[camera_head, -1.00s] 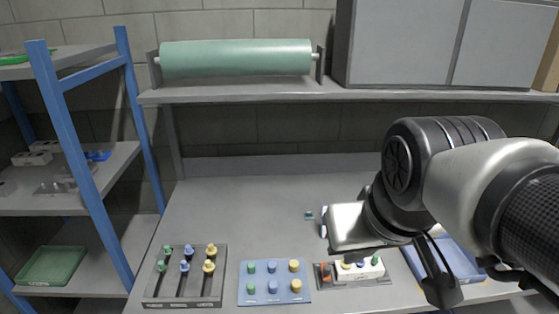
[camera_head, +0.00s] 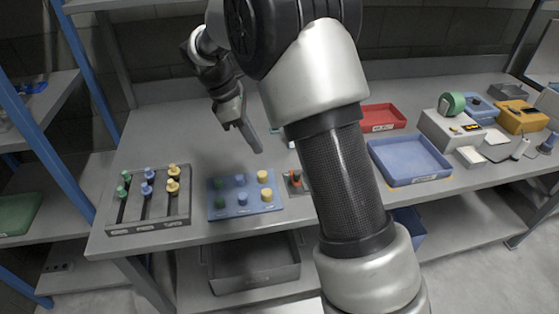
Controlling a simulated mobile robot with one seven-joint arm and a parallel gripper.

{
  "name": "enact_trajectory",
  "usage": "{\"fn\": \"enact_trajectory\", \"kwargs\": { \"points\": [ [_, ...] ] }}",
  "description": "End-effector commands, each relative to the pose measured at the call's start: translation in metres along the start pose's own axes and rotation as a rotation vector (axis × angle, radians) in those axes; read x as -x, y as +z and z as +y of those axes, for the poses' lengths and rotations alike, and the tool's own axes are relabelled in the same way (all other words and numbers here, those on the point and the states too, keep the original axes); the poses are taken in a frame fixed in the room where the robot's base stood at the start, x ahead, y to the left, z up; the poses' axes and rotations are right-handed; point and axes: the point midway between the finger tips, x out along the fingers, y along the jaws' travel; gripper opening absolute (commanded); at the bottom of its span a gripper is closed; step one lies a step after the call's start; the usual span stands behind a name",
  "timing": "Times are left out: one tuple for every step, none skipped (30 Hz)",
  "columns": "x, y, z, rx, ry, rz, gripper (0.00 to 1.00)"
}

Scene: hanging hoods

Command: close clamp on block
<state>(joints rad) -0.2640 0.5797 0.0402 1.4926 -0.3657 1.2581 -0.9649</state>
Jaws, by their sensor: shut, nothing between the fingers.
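A dark base with a small red-orange part (camera_head: 295,181) shows at the left edge of my arm, right of the blue peg board. My arm hides the rest of it, including the white block beside it. I cannot make out a clamp or whether it is open. My gripper (camera_head: 243,137) hangs above the table, behind and above the blue peg board, its fingers pointing down and right. It is shut and empty, apart from the block.
The blue peg board (camera_head: 215,211) and a dark slotted rack (camera_head: 120,229) with coloured knobs stand at the front left. A red tray (camera_head: 384,116), a blue tray (camera_head: 405,168) and a grey box (camera_head: 438,130) are on the right. The back left of the table is clear.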

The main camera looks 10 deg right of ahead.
Motion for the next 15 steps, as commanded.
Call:
{"fn": "enact_trajectory", "kwargs": {
  "points": [
    [0.000,-0.001,0.001,0.004,0.000,-0.001,0.00],
    [0.000,-0.001,0.001,0.004,0.000,-0.002,0.00],
    [0.000,0.000,0.001,0.004,0.000,-0.001,0.00],
    [0.000,0.000,0.001,0.003,0.000,-0.001,0.00],
    [0.000,0.000,0.001,0.003,0.000,-0.001,0.00],
    [0.000,0.000,0.001,0.003,0.000,-0.001,0.00],
    [0.000,0.000,0.000,0.002,0.000,-0.001,0.00],
    [0.000,0.000,0.000,0.002,0.000,-0.001,0.00],
    [-0.001,0.000,0.000,0.002,0.000,-0.001,0.00],
    [-0.001,0.000,0.000,0.002,0.000,-0.001,0.00],
    [-0.003,0.000,0.000,0.001,-0.001,-0.001,0.00],
    [-0.005,0.000,0.000,0.001,-0.001,-0.001,0.00],
    [-0.008,0.000,0.000,0.001,-0.002,-0.002,0.00],
    [-0.012,0.000,0.000,0.001,-0.003,-0.002,0.00],
    [-0.017,0.000,0.000,0.001,-0.003,-0.002,0.00]
  ]
}}
